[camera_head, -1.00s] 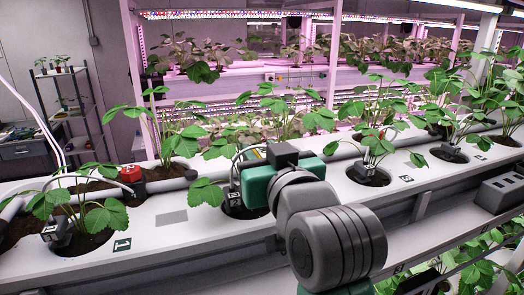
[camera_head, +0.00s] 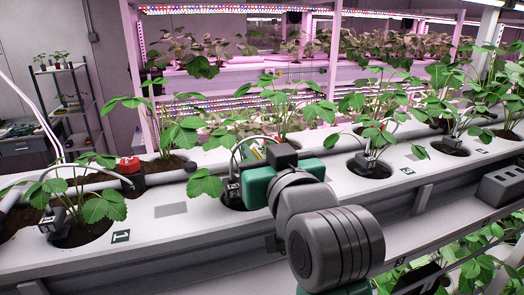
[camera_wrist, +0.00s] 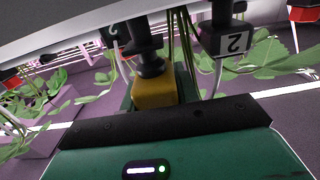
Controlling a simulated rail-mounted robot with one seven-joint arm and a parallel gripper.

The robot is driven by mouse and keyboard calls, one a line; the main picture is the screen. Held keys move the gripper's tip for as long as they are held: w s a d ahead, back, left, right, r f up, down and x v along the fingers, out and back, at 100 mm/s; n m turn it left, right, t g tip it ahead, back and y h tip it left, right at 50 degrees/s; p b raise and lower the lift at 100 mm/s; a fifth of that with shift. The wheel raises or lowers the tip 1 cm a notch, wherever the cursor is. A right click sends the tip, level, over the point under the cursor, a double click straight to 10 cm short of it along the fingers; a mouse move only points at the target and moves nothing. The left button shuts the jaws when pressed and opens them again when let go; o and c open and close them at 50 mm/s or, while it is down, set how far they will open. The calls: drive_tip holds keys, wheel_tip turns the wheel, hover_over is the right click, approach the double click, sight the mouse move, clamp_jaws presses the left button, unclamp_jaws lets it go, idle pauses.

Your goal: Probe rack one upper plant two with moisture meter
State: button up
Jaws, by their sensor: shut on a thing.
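Plant two (camera_head: 204,184) grows in a round hole of the white upper channel (camera_head: 165,225), left of my gripper, with a small tag marked 2 (camera_head: 234,187) at its pot. My green gripper (camera_wrist: 160,88) is shut on the yellow moisture meter (camera_wrist: 153,94); a black part of the meter runs up the wrist view. My wrist covers the right side of the pot in the head view and hides most of the meter; only a little yellow shows there (camera_head: 257,152). A tag marked 2 (camera_wrist: 233,43) hangs close right of the meter in the wrist view. Whether the probe touches soil cannot be seen.
Plant one (camera_head: 100,207) stands left, by label 1 (camera_head: 120,236); a red-capped black fitting (camera_head: 131,170) is near it. Plant three (camera_head: 372,150) stands right, by label 3 (camera_head: 407,170). A pipe and thin hoses run behind the pots. A grey box (camera_head: 505,187) sits at the right.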

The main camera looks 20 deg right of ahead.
drive_tip(key=shift+f+b, duration=0.45)
drive_tip(key=shift+f, duration=0.3)
drive_tip(key=o, duration=1.1)
drive_tip(key=shift+o, duration=0.4)
drive_tip(key=o, duration=0.3)
drive_tip(key=shift+r+p, duration=2.55)
drive_tip(key=shift+r, duration=0.5)
drive_tip(key=shift+f, duration=0.1)
